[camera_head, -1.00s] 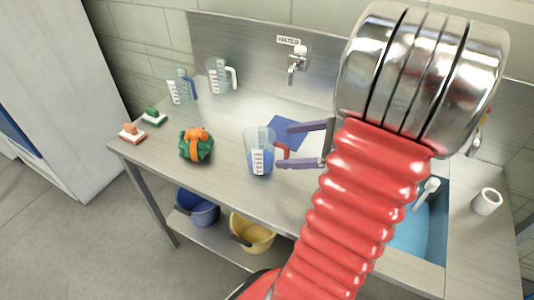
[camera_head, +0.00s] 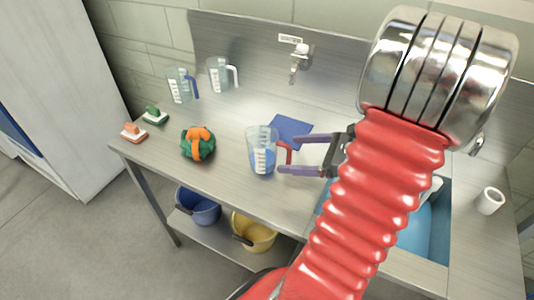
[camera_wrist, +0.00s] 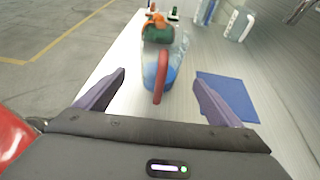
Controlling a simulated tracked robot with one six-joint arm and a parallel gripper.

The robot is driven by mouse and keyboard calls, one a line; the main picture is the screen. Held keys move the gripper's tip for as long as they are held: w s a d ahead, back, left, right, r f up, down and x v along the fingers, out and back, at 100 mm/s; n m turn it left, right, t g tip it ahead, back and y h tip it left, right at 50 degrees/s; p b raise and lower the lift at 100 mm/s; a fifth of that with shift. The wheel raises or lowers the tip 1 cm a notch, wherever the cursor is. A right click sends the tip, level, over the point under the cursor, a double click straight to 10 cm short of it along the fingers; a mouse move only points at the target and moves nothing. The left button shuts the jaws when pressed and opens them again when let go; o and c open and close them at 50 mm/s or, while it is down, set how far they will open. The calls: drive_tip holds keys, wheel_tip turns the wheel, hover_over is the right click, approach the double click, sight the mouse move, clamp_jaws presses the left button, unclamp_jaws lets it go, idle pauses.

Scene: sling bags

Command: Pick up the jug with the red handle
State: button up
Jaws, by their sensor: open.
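The jug with the red handle (camera_head: 262,152) stands upright on the metal counter, clear-walled with a white scale and blue contents low inside. Its red handle (camera_head: 285,152) faces my gripper. In the wrist view the jug (camera_wrist: 171,66) is ahead of the jaws, and its red handle (camera_wrist: 161,76) is nearly centred. My gripper (camera_head: 282,154) is open, with purple fingers just to the right of the jug. In the wrist view the fingers (camera_wrist: 158,77) lie on either side of the handle, with visible gaps. Nothing is held.
A blue mat (camera_head: 290,131) lies behind the fingers. A green and orange bundle (camera_head: 198,143) is left of the jug. A blue-handled jug (camera_head: 181,86) and a white-handled jug (camera_head: 221,75) stand at the back. A sink (camera_head: 428,232) and white cup (camera_head: 489,201) are right.

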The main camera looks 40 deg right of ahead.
sight(267, 129)
drive_tip(key=shift+x, duration=2.45)
drive_tip(key=shift+f, duration=0.15)
drive_tip(key=shift+x, duration=2.55)
drive_tip(key=shift+d+f, duration=0.15)
drive_tip(key=shift+s, duration=0.1)
drive_tip(key=shift+c, duration=0.2)
drive_tip(key=c, duration=1.3)
drive_tip(key=shift+r, duration=5.05)
